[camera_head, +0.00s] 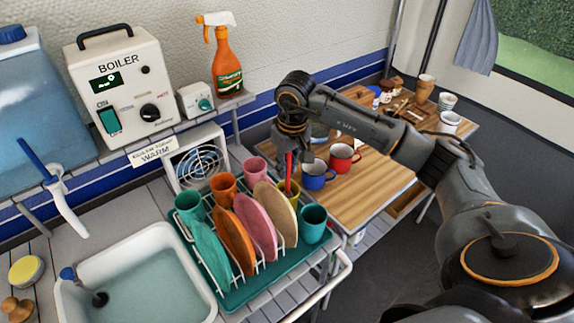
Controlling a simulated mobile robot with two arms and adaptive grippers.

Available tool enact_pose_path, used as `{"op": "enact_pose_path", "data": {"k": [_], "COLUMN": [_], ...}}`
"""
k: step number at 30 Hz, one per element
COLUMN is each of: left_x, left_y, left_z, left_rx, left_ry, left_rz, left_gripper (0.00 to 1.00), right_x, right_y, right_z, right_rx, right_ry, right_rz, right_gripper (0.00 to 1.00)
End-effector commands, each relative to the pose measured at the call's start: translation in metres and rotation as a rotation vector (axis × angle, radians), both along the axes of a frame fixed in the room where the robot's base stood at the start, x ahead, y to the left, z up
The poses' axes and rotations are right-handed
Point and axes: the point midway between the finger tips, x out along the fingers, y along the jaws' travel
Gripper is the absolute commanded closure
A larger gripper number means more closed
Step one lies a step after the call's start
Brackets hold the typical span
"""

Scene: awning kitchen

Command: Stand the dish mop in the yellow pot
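My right gripper (289,147) points down over the back right of the dish rack. It appears shut on the upright red handle (289,172) of what looks like the dish mop; the mop's head is hidden from me. The yellow pot (294,188) stands right below, partly covered by the cream plate in front of it. The handle's lower end reaches the pot's rim; I cannot tell whether it is inside or just in front. My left gripper is not in view.
The teal-based dish rack (240,294) holds several plates and cups, including a teal cup (313,222) right of the pot. A blue mug (317,174) and red mug (343,158) stand on the wooden table (368,196) close by. The filled sink (140,275) is left.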

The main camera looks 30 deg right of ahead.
Motion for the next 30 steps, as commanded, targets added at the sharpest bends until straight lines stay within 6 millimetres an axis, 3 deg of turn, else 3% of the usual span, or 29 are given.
{"op": "enact_pose_path", "data": {"k": [3,14,30], "left_x": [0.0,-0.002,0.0], "left_y": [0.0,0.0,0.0], "left_z": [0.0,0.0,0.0], "left_rx": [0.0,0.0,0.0], "left_ry": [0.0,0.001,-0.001], "left_rz": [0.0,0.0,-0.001], "left_gripper": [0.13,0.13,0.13], "right_x": [0.0,0.0,-0.012], "right_y": [0.0,0.0,-0.001], "right_z": [0.0,0.007,0.105], "right_rx": [0.0,-0.001,0.0], "right_ry": [0.0,-0.002,-0.003], "right_rz": [0.0,0.0,0.0], "right_gripper": [0.57,0.57,0.57]}}
